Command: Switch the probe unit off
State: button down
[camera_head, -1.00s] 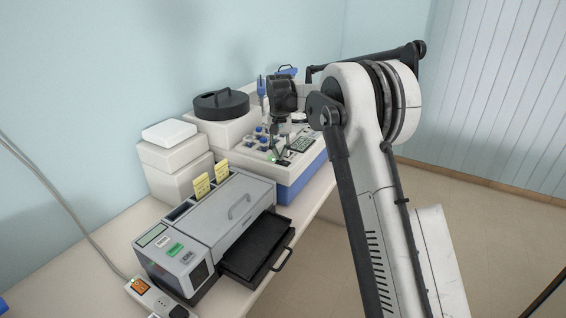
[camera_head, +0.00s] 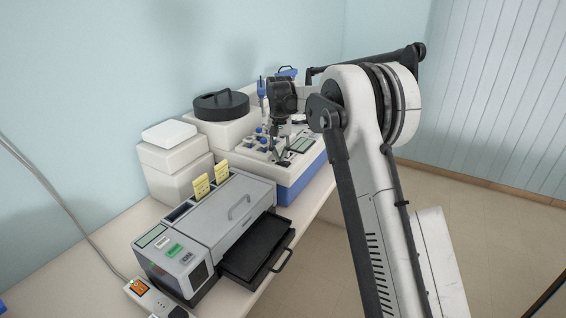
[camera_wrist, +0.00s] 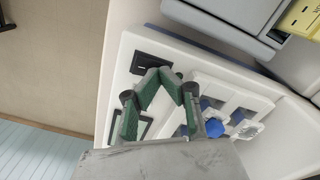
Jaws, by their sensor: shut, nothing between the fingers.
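The probe unit (camera_head: 300,181) is a white console with a blue base at the far end of the bench. Its top carries a small display (camera_head: 303,145), which looks blank, and several blue knobs. In the wrist view, its white panel bears a black rocker switch (camera_wrist: 152,67). My gripper (camera_wrist: 165,76) is shut and empty, with its green-padded fingertips at the switch's lower right edge; contact cannot be told. The fingers cover part of the panel and of the display (camera_wrist: 141,127). My gripper also shows over the panel in the head view (camera_head: 281,158).
A grey machine (camera_head: 215,225) with a black pulled-out tray (camera_head: 255,250) stands nearer on the bench. White boxes (camera_head: 175,160) and a round black-lidded unit (camera_head: 220,104) stand to the left. A power strip (camera_head: 150,296) lies at the front. Open floor is to the right.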

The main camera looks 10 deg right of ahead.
jog(key=shift+r+p, duration=1.15)
jog(key=shift+r, duration=2.15)
jog(key=shift+s+r, duration=0.1)
jog(key=shift+s, duration=0.1)
jog(key=s+r+n+t+b, duration=0.1)
jog(key=s+r+t+b, duration=0.15)
jog(key=s, duration=0.95)
jog(key=s+r+t+b, duration=0.1)
jog(key=s+r+b, duration=0.3)
jog(key=s, duration=0.8)
jog(key=s+f+t+b, duration=0.1)
jog(key=s+f+b, duration=0.1)
jog(key=s+f, duration=0.3)
jog(key=s+f+n+t+b, duration=0.1)
jog(key=s+f, duration=0.3)
jog(key=s, duration=0.7)
jog(key=s+f+t+b, duration=0.1)
jog(key=s+f+b, duration=0.1)
jog(key=s+f, duration=0.3)
jog(key=s, duration=0.3)
jog(key=shift+s+f+n+t+b, duration=0.2)
jog(key=shift+f+n+t+b, duration=0.1)
jog(key=shift+t+b, duration=0.05)
